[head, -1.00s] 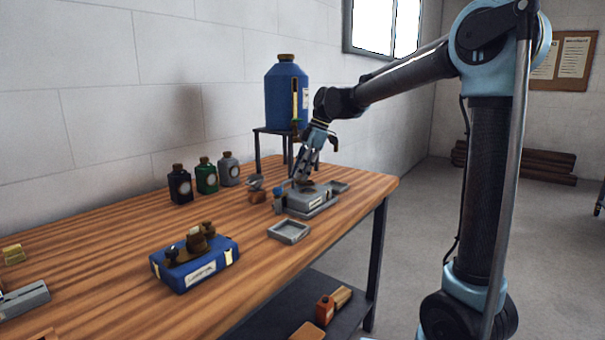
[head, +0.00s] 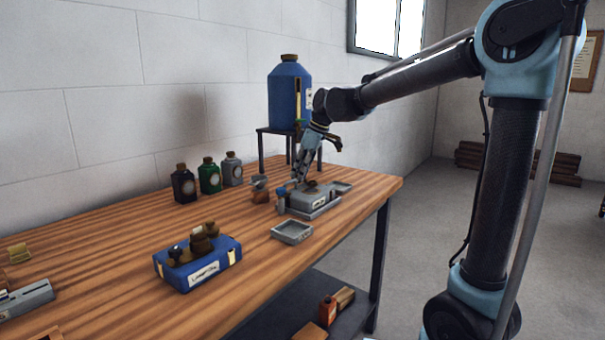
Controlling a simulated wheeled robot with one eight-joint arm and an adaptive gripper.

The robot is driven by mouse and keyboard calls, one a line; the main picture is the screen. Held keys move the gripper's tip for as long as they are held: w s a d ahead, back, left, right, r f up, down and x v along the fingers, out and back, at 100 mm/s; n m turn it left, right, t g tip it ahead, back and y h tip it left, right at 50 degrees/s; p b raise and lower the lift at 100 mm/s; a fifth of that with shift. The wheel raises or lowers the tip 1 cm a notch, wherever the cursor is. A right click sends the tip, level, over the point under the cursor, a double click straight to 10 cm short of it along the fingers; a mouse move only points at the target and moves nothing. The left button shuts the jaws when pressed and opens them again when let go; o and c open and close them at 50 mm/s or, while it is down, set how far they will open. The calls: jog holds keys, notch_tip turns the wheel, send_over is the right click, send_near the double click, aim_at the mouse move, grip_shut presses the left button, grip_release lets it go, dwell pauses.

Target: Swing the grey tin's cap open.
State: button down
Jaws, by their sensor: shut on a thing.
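The grey tin (head: 316,201) is a low grey box with a pale label, standing in a shallow grey tray near the far right end of the wooden bench. A brown round part (head: 311,186) shows on its top. My gripper (head: 298,181) comes down from above onto the left part of the tin's top. It is shut on a small part there, which looks like the cap; the fingers mostly hide it. How far the cap is swung cannot be made out.
A blue tin (head: 197,265) with brown fittings stands nearer on the bench (head: 110,265). An empty grey tray (head: 292,232) lies before the grey tin. Three bottles (head: 209,176) stand by the wall. A large blue can (head: 290,95) stands on a stand behind my gripper.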

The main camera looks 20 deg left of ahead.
jog(key=shift+a+m, duration=0.1)
jog(key=shift+m, duration=0.4)
jog(key=c, duration=1.5)
grip_release()
jog(key=shift+w, duration=0.1)
jog(key=shift+v, duration=3.95)
